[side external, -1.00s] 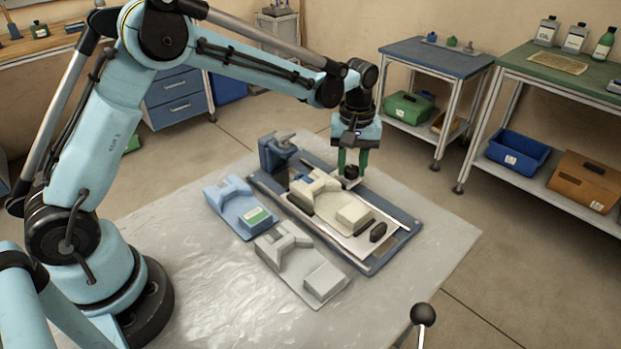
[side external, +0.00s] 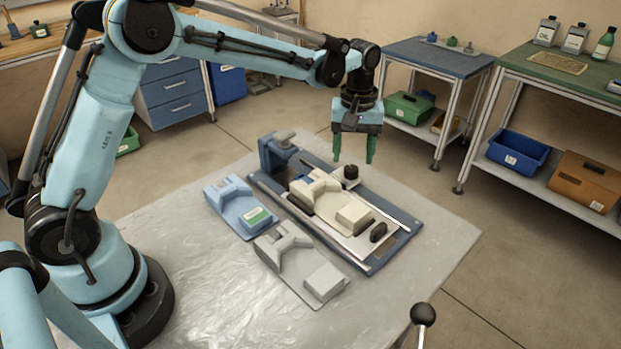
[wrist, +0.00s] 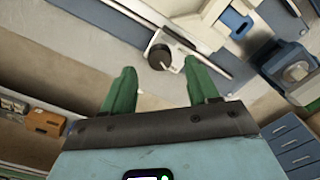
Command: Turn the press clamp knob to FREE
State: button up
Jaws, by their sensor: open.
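A black round knob (side external: 351,171) stands on a light plate at the far side of the blue fixture (side external: 405,238). The wrist view also shows this knob (wrist: 160,57) on its pale bracket. A grey knob (side external: 284,137) tops the blue block at the fixture's back left end. I cannot tell from any label which is the press clamp knob, and no FREE mark is readable. My gripper (side external: 353,160) is open and empty, its green fingers pointing down above the black knob and apart from it. In the wrist view, my fingertips (wrist: 160,68) flank it from below.
A cream part (side external: 354,215) sits on the fixture. A blue part (side external: 238,205) and a grey part (side external: 297,264) lie beside it on the table. The table's front left surface (side external: 190,285) is clear. A black ball-topped lever (side external: 423,314) stands at the front edge.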

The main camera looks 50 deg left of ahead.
aim_at(349, 169)
notch_tip(349, 169, up, 9)
dwell(0.3)
jog(key=s+a+r+m+t, duration=0.3)
jog(key=s+m+t, duration=0.15)
jog(key=s, duration=0.65)
jog(key=s+a+f+m+t, duration=0.1)
jog(key=s+f+m, duration=0.3)
jog(key=s, duration=0.4)
jog(key=shift+s+a+f+t, duration=0.3)
jog(key=shift+a+f+t, duration=0.05)
jog(key=shift+f+t, duration=0.5)
